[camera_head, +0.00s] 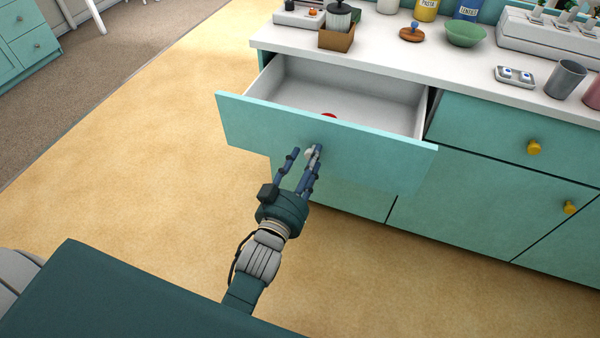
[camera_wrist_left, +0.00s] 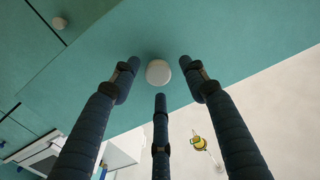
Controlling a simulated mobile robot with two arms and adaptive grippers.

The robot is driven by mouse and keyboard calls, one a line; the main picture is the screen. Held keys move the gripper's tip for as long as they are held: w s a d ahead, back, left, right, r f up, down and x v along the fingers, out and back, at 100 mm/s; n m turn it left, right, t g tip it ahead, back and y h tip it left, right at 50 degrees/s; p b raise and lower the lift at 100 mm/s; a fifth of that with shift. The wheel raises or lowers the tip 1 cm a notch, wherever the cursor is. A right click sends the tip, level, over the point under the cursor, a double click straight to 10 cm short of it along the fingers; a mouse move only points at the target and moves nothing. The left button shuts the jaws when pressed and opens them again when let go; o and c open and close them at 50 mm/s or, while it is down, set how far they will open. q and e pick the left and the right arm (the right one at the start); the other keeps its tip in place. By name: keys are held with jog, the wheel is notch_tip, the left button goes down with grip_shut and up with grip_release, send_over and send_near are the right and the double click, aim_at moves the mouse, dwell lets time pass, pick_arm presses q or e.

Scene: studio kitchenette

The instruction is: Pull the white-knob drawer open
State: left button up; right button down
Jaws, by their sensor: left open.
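The teal drawer (camera_head: 240,118) stands pulled well out of the counter, with its white inside in view. Its round white knob (camera_wrist_left: 158,73) shows between the fingertips of my left gripper (camera_wrist_left: 158,80) in the left wrist view. In the head view the left gripper (camera_head: 304,160) is in front of the drawer face, and the knob is partly covered by its fingers. The left fingers are spread open around the knob and do not close on it. My right gripper is not in view.
Inside the drawer lies a small red item (camera_head: 328,116), mostly hidden by the front panel. The white countertop (camera_head: 400,55) above holds a brown box (camera_head: 337,40), a green bowl (camera_head: 466,34) and a grey cup (camera_head: 565,78). The floor left of the drawer is clear.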

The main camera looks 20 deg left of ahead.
pick_arm(q)
jog(key=s, duration=1.1)
jog(key=shift+a, duration=0.15)
jog(key=shift+o, duration=0.2)
jog(key=shift+s+r, duration=0.1)
